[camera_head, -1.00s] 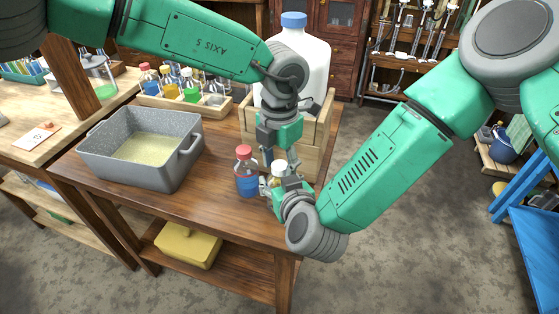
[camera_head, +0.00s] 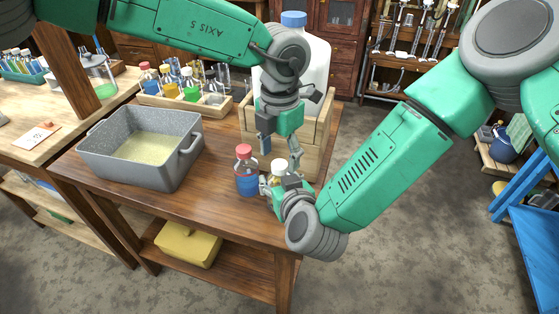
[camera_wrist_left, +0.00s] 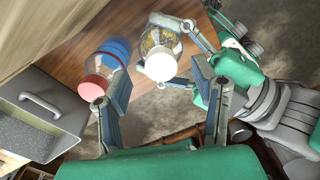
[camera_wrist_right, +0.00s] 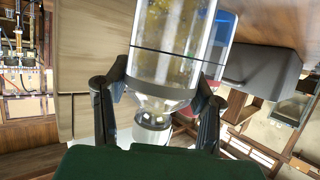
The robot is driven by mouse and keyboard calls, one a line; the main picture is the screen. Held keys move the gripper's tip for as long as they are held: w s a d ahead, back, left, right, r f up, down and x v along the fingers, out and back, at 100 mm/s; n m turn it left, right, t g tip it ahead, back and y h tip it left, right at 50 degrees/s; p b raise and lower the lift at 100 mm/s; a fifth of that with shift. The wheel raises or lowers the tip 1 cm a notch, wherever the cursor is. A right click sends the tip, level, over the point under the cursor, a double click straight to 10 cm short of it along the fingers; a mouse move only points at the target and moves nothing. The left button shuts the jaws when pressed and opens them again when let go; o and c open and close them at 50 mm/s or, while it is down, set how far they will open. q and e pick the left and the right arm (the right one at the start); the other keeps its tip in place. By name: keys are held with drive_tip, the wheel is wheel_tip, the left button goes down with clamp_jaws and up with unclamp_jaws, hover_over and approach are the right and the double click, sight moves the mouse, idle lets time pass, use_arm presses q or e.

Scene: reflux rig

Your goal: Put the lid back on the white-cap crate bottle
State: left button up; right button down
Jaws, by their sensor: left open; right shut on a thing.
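The white-cap bottle (camera_head: 279,182) stands at the table's front right, with its white cap (camera_head: 279,166) on top; how tightly it sits cannot be told. The cap also shows in the left wrist view (camera_wrist_left: 160,67). My right gripper (camera_head: 273,186) is shut on the bottle from the front; in the right wrist view its fingers (camera_wrist_right: 160,88) clasp the clear body (camera_wrist_right: 168,45), which has yellowish contents. My left gripper (camera_head: 280,149) is open and empty above the cap, fingers spread to either side; its fingers also show in the left wrist view (camera_wrist_left: 160,92).
A red-cap bottle with blue liquid (camera_head: 246,181) stands just left of the white-cap bottle. A wooden crate (camera_head: 310,160) with a large blue-cap jug (camera_head: 308,60) is behind. A grey tub (camera_head: 165,165) and a bottle rack (camera_head: 180,108) are farther left. Bare tabletop (camera_head: 215,190) lies between.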

use_arm(q)
wheel_tip(320, 180, up, 9)
drive_tip(key=shift+r, duration=0.15)
use_arm(e)
drive_tip(key=c, duration=0.6)
unclamp_jaws()
drive_tip(key=v, duration=1.2)
drive_tip(key=shift+f, duration=0.1)
drive_tip(key=shift+s+f, duration=0.1)
